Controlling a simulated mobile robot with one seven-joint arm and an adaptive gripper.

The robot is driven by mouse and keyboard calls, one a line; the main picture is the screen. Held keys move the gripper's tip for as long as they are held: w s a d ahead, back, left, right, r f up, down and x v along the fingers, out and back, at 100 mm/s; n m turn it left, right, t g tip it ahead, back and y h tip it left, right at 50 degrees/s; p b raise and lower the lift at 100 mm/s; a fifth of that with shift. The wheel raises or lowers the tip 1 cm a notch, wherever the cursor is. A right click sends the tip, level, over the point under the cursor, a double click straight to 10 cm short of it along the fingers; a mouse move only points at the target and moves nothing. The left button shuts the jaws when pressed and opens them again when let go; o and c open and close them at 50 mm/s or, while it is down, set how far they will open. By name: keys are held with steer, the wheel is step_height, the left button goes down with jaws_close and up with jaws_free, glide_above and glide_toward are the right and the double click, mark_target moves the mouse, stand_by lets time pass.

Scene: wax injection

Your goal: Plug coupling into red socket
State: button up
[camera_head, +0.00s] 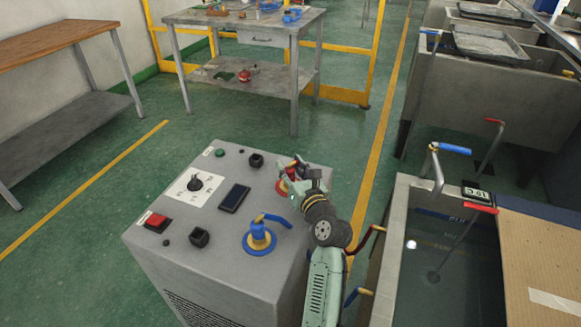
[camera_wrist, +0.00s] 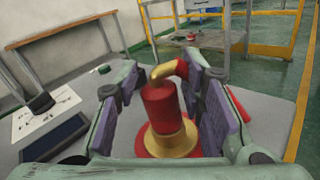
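The red coupling (camera_wrist: 162,106), with a gold elbow on top, stands upright on the gold collar of the red socket (camera_wrist: 170,141). No gap shows between coupling and collar, but I cannot tell if it is locked. The red socket's rim also shows in the head view (camera_head: 281,187), at the far right of the grey machine top. My gripper (camera_head: 298,170) is over it and hides most of the coupling there. In the wrist view my gripper (camera_wrist: 164,74) has its purple-padded fingers on both sides of the coupling. They are apart, with room beside it, and appear not to touch it.
A blue coupling (camera_head: 259,232) stands in a blue socket nearer on the same machine top (camera_head: 222,205). A dark display (camera_head: 234,198), knob and red switch (camera_head: 157,222) lie left. A water tank (camera_head: 395,255) with handled pipes stands close right of my arm.

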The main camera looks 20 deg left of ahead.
steer(key=shift+o, duration=1.3)
steer(key=v, duration=1.2)
